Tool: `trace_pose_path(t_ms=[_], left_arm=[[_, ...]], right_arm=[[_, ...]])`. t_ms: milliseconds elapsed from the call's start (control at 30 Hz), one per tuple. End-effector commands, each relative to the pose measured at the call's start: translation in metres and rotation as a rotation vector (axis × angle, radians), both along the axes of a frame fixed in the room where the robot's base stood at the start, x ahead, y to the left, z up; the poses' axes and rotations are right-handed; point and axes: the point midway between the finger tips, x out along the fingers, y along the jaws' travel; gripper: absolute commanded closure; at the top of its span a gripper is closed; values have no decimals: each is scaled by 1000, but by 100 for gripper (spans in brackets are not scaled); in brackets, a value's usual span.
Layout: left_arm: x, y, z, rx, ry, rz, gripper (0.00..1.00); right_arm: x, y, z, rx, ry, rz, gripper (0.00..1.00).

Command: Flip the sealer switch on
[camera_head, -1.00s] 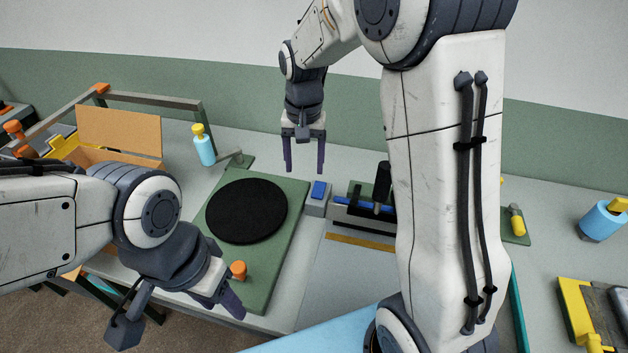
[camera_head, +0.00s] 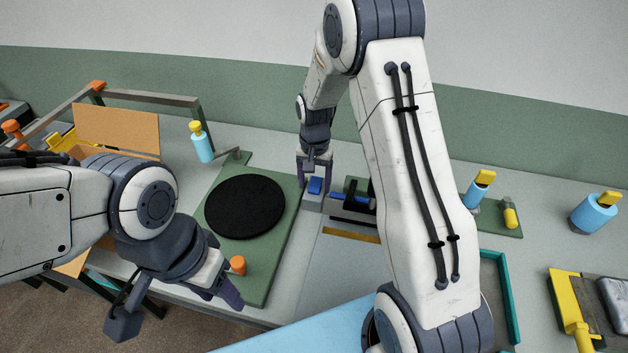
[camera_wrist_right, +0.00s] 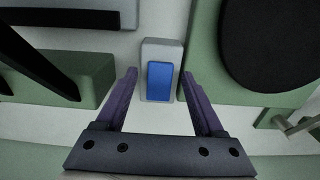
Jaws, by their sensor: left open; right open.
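The sealer switch is a blue rocker (camera_head: 315,186) on a small grey box (camera_head: 311,201), between the round black pad and the sealer. In the right wrist view the blue rocker (camera_wrist_right: 160,82) on its grey box (camera_wrist_right: 161,48) lies between my open fingers. My right gripper (camera_head: 315,178) is open, pointing down over the far side of the switch; in its wrist view the fingertips (camera_wrist_right: 160,75) flank the rocker. I cannot tell whether they touch it. My left gripper (camera_head: 229,277) is open and empty near the table's front edge. The sealer (camera_head: 352,204) is partly hidden behind my right arm.
A round black pad (camera_head: 245,206) lies on a green board (camera_head: 262,270) with an orange knob (camera_head: 238,265). A blue bottle (camera_head: 203,147) and cardboard box (camera_head: 117,131) stand at the left. Blue spray bottles (camera_head: 480,189) and a teal frame (camera_head: 507,300) are at the right.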

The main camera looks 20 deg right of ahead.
Motion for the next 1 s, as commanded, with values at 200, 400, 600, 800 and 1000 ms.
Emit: trace_pose_path(t_ms=[200, 400, 600, 800, 1000], left_arm=[[0, 0, 0, 0, 0, 0, 50], [0, 0, 0, 0, 0, 0, 50], [0, 0, 8, 0, 0, 0, 50], [0, 0, 32, 0, 0, 1, 50], [0, 0, 38, 0, 0, 2, 50]], right_arm=[[0, 0, 0, 0, 0, 0, 30], [0, 0, 0, 0, 0, 1, 100], [2, -1, 3, 15, 25, -3, 100], [6, -4, 5, 106, 161, -5, 100], [10, -6, 2, 198, 291, -4, 100]])
